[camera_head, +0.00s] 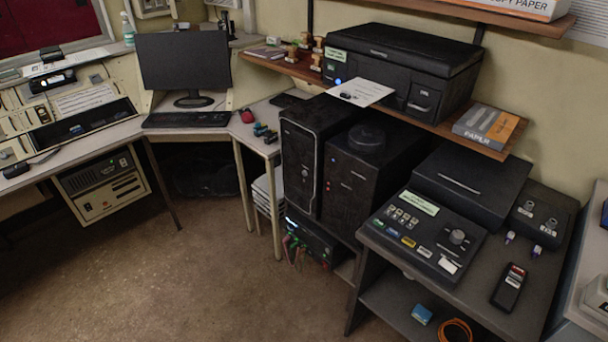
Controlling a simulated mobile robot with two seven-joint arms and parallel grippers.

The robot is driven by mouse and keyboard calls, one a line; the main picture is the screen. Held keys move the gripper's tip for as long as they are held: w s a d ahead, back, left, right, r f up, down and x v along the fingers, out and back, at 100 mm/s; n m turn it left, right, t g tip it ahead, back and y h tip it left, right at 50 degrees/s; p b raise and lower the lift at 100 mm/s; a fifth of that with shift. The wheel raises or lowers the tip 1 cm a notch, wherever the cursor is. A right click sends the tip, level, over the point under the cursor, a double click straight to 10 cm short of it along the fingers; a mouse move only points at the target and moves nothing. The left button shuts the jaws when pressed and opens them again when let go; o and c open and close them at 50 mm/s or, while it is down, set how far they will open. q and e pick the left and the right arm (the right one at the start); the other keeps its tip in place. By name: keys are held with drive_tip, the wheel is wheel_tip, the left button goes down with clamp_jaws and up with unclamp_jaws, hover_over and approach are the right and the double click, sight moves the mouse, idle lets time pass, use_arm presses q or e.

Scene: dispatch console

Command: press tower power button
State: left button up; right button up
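A black computer tower (303,168) stands upright right of the small white table, its narrow front facing the room. Small marks show on its front, but I cannot tell which one is the power button. A second, wider black cabinet (352,185) stands close on its right, with small red and white marks on the front and a round black thing on top. A beige case (103,185) sits under the left desk. Neither of my grippers is in view.
A black printer (400,65) sits on a wooden shelf (445,128) above the towers. A dark table (475,270) with a control box (423,235) juts out at the right. The brown floor (220,260) in front is clear. Cables hang from a low black device (312,242).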

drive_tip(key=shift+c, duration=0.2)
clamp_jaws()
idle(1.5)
